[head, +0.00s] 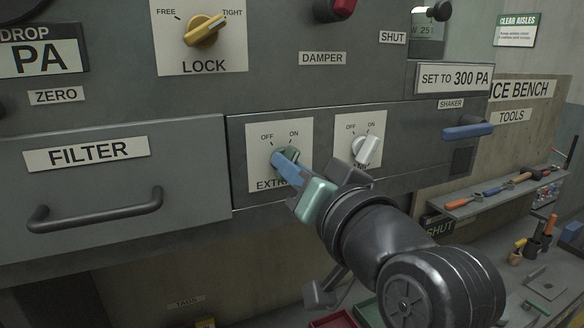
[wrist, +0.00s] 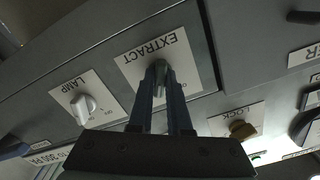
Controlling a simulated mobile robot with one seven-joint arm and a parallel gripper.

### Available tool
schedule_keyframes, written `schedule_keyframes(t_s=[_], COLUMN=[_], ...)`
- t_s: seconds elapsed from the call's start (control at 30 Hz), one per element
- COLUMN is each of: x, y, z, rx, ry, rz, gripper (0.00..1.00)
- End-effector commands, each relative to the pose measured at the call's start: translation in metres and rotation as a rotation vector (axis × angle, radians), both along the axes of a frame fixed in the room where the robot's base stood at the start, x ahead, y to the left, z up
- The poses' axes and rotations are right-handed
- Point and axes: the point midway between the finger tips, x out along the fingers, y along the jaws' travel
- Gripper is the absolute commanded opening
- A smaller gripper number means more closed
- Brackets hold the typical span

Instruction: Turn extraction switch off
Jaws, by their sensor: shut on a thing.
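The extraction switch is a green knob (head: 291,153) on a white plate with OFF at upper left and ON at upper right; the word below it is partly hidden. In the wrist view the plate reads EXTRACT upside down, and the knob (wrist: 160,72) sits between my fingertips. My gripper (head: 283,160), with blue fingers, is shut on the knob from the front; it also shows in the wrist view (wrist: 161,78). The fingers hide much of the knob, so I cannot tell clearly which mark it points at.
A white LAMP knob (head: 366,150) is close on the right, beside my wrist. The FILTER drawer (head: 100,185) with a dark handle is at left. A yellow LOCK knob (head: 204,31) is above. A blue shaker lever (head: 467,131) juts out at right, with a tool shelf (head: 490,197) beyond.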

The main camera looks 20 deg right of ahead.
Motion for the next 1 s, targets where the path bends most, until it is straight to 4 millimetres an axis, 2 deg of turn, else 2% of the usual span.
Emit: schedule_keyframes(t_s=[0.27, 1.0], x=[0.0000, -0.0002], y=[-0.0002, -0.0005], z=[-0.0011, -0.0011], rx=[-0.137, -0.798], ry=[-0.007, -0.031], rz=[0.000, -0.002], gripper=[0.00, 0.00])
